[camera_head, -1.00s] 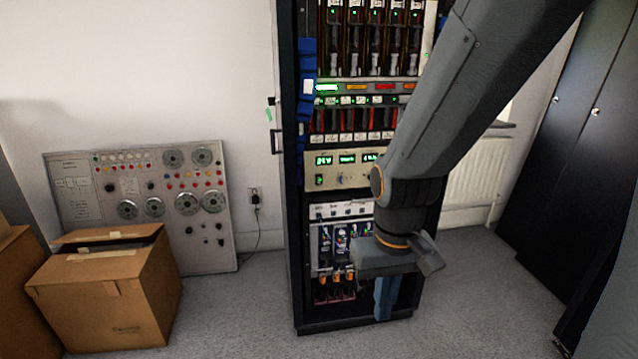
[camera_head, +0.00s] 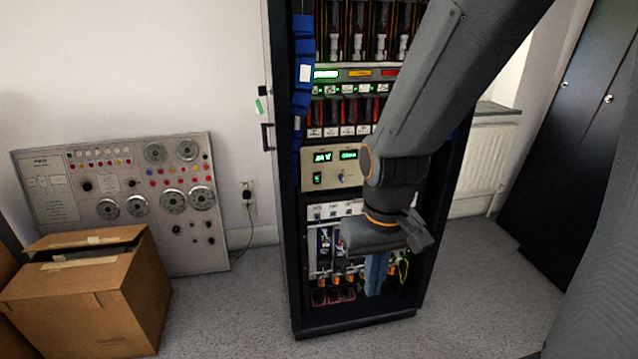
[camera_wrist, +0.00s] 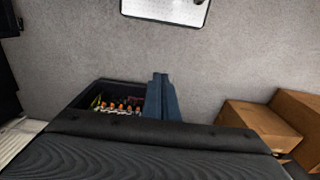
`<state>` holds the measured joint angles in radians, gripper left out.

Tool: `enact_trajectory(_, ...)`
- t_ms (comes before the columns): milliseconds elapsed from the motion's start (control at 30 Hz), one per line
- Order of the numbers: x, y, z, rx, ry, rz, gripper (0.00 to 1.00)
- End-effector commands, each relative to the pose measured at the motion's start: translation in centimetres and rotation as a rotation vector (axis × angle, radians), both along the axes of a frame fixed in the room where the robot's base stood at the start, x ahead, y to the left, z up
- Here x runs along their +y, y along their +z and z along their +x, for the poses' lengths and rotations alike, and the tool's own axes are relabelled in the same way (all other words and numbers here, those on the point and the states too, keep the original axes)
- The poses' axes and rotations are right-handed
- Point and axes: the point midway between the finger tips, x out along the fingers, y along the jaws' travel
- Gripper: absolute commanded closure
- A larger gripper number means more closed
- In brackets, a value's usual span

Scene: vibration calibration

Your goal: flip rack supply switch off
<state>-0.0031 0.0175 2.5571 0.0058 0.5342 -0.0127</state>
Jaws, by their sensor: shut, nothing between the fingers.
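The tall black rack (camera_head: 286,215) stands in the middle of the head view. Its beige supply panel (camera_head: 335,167) has green lit displays reading about 24V, a small round knob and a small green-lit switch (camera_head: 317,178) at the lower left. My arm hides the right part of the panel. My gripper (camera_head: 373,290) is shut and empty, pointing down in front of the rack's lower bay, below and to the right of the switch. In the wrist view my blue-grey fingers (camera_wrist: 160,80) are together beside the rack's lower bay; the switch does not show there.
A cardboard box (camera_head: 85,305) stands on the carpet at the left, before a grey instrument panel (camera_head: 120,195) leaning on the wall. A dark cabinet (camera_head: 570,130) stands at the right, a radiator (camera_head: 487,165) behind. Carpet is clear between box and rack.

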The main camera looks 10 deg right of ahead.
Motion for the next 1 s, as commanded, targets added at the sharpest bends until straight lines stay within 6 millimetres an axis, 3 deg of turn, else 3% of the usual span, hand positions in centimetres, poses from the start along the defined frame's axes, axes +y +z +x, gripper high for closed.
enact_trajectory(167,0.0,-2.3,5.4,-0.135,0.128,-0.014,1.0)
enact_trajectory(400,-0.1,-6.3,18.6,-0.504,0.474,-0.144,1.0)
enact_trajectory(600,-0.1,-8.1,27.6,-0.803,0.742,-0.369,1.0)
enact_trajectory(800,-0.1,-8.8,33.1,-1.051,0.956,-0.693,1.0)
enact_trajectory(1000,-0.1,-8.7,34.8,-1.21,1.077,-1.042,1.0)
